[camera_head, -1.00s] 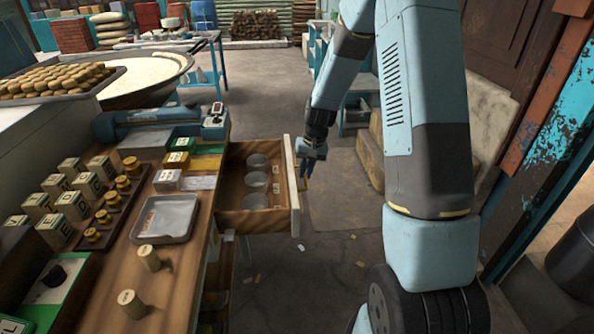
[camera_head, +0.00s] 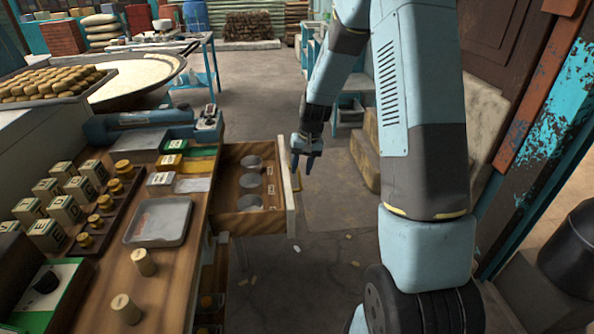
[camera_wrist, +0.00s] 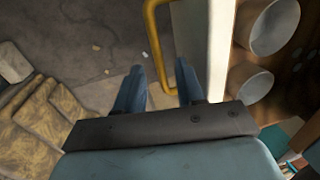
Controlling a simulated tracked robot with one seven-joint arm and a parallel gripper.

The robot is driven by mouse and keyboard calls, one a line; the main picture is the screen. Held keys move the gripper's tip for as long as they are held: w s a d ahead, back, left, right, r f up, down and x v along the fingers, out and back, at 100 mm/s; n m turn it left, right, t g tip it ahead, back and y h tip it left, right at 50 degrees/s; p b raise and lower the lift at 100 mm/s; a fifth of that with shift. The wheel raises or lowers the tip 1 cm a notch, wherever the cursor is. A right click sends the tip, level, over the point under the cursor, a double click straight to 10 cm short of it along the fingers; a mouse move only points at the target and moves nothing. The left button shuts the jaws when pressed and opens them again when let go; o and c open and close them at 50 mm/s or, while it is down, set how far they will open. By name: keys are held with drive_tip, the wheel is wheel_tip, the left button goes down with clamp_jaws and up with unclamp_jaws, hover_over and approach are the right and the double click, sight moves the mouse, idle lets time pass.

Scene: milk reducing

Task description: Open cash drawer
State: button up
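The wooden cash drawer (camera_head: 288,200) stands pulled out of the right side of the counter, showing several round metal cups inside. Its pale front board also shows in the wrist view (camera_wrist: 217,50). A yellow handle (camera_wrist: 153,40) is fixed to the outer face of that front. My gripper (camera_head: 304,163) is beside the outer face of the drawer front, near its far end. In the wrist view its two blue fingers (camera_wrist: 160,88) stand apart, with part of the handle showing between and beyond them. The fingers do not look closed on it.
The wooden counter (camera_head: 165,290) carries a metal tray (camera_head: 158,222), several labelled blocks and small weights. A blue device (camera_head: 140,125) sits at its far end. Tan stepped blocks (camera_head: 366,155) stand right of my gripper. The floor beyond the drawer is mostly clear, with a few scraps.

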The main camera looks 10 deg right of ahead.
wheel_tip(320, 180, up, 12)
drive_tip(key=d, duration=0.2)
drive_tip(key=shift+d, duration=0.15)
drive_tip(key=shift+s, duration=0.1)
drive_tip(key=s+r+n+t+h, duration=0.1)
drive_tip(key=s+r+t+h, duration=0.15)
drive_tip(key=s+r, duration=1.25)
drive_tip(key=s+r+t, duration=0.2)
drive_tip(key=s+r, duration=0.1)
drive_tip(key=s, duration=1.3)
drive_tip(key=shift+d+n+t, duration=0.3)
drive_tip(key=shift+d+t, duration=0.05)
drive_tip(key=shift+d, duration=0.05)
drive_tip(key=shift+r, duration=0.1)
